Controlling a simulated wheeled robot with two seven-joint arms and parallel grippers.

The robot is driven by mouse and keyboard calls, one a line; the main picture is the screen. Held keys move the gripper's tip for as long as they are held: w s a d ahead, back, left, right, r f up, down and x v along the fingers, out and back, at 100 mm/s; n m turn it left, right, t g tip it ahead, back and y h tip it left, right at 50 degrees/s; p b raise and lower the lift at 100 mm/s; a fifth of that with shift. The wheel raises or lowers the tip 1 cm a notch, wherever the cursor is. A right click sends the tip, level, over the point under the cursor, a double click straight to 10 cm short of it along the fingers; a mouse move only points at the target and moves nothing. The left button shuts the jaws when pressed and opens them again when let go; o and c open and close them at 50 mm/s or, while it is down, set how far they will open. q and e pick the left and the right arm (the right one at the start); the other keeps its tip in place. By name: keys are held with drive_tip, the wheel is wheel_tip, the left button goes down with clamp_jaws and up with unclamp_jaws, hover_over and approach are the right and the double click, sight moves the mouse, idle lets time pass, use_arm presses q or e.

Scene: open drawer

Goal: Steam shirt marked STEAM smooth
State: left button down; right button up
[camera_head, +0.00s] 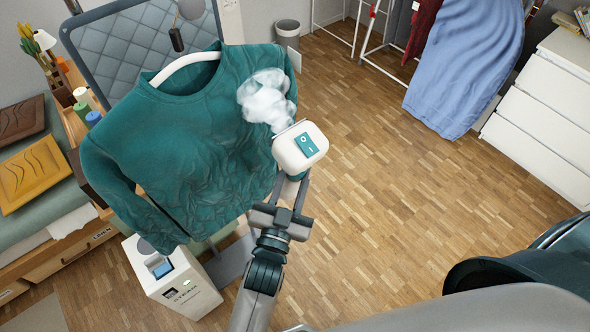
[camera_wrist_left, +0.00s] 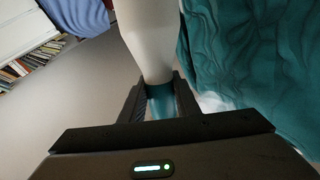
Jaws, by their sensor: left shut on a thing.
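A teal long-sleeved shirt (camera_head: 180,135) hangs on a white hanger in the head view. Creases show over its middle and lower right; no STEAM mark is readable on it. My left gripper (camera_head: 285,205) is shut on the handle of a white steamer (camera_head: 297,150) with a teal switch panel. The steamer head is at the shirt's right side, and a white puff of steam (camera_head: 266,98) rises in front of the fabric. I cannot tell whether the head touches it. My right gripper is not in view.
A white box unit (camera_head: 178,285) stands on the floor below the shirt. A quilted grey board (camera_head: 135,45) is behind it. A garment rack (camera_head: 365,30) and white drawers (camera_head: 545,100) are at right. The middle floor is clear.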

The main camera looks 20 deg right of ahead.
use_arm(q)
drive_tip(key=shift+w+a, duration=0.1)
drive_tip(key=shift+w, duration=0.3)
drive_tip(key=shift+w+a, duration=0.3)
drive_tip(key=shift+w, duration=0.45)
drive_tip(key=shift+w+a+b, duration=0.25)
drive_tip(key=shift+w+b, duration=0.05)
drive_tip(key=shift+w, duration=0.45)
drive_tip(key=shift+w+a, duration=0.15)
drive_tip(key=shift+w, duration=0.25)
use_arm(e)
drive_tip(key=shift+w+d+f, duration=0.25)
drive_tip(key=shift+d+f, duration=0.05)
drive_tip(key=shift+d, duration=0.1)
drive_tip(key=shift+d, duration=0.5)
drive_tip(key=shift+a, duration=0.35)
